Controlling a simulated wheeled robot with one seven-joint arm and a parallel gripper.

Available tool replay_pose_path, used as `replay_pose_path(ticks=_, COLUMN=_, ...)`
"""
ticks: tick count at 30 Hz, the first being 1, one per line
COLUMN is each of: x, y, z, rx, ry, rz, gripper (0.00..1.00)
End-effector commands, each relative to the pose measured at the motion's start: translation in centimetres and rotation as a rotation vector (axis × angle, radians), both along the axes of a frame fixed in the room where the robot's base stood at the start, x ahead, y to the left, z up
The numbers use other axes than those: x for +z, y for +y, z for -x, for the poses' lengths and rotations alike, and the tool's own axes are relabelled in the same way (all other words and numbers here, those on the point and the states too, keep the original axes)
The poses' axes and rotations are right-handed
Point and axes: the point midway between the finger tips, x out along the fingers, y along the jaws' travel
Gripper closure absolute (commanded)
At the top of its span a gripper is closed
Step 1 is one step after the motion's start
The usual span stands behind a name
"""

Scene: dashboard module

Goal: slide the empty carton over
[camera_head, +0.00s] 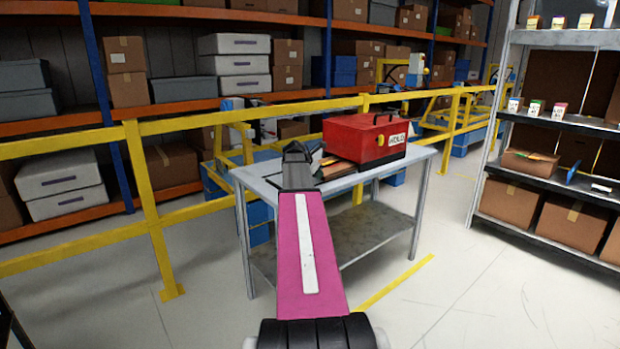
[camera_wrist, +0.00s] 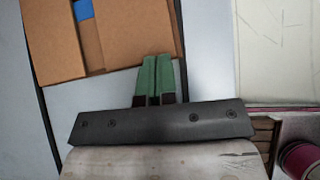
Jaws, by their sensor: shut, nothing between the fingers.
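The brown carton (camera_wrist: 55,50) fills the upper left of the wrist view, with a slot or seam between its flaps and a bit of blue showing there. Whether it is empty cannot be told. My gripper (camera_wrist: 157,62) has green fingers, shut together with nothing between them. Its fingertips overlap the carton's lower right edge in the picture; whether they touch it is unclear. In the head view a low brown piece, apparently the carton (camera_head: 337,169), lies on the grey table (camera_head: 385,172) and is partly hidden by my arm.
A red toolbox (camera_head: 365,139) stands on the table just behind the brown piece. A yellow railing (camera_head: 185,124) runs behind the table. Shelving (camera_head: 548,117) with cartons and small pots stands at the right. Open floor lies between table and shelving.

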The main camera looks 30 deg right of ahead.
Motion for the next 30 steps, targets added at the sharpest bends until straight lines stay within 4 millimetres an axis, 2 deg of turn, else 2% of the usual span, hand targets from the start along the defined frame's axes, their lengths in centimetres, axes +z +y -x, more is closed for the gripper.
replay_pose_path(ticks=1, x=0.0, y=-2.0, z=-0.5, rx=-0.005, ry=-0.001, rz=0.0, gripper=1.0)
replay_pose_path(ticks=3, x=0.0, y=-4.0, z=-0.7, rx=-0.003, ry=0.0, rz=0.001, gripper=1.0)
replay_pose_path(ticks=12, x=0.0, y=-12.9, z=-1.6, rx=-0.003, ry=0.0, rz=0.0, gripper=1.0)
replay_pose_path(ticks=15, x=0.0, y=-15.1, z=-1.8, rx=-0.002, ry=0.001, rz=0.0, gripper=1.0)
replay_pose_path(ticks=21, x=0.0, y=-16.9, z=-1.8, rx=-0.001, ry=-0.001, rz=0.0, gripper=1.0)
replay_pose_path(ticks=30, x=0.0, y=-16.9, z=-1.7, rx=0.0, ry=0.0, rz=0.0, gripper=1.0)
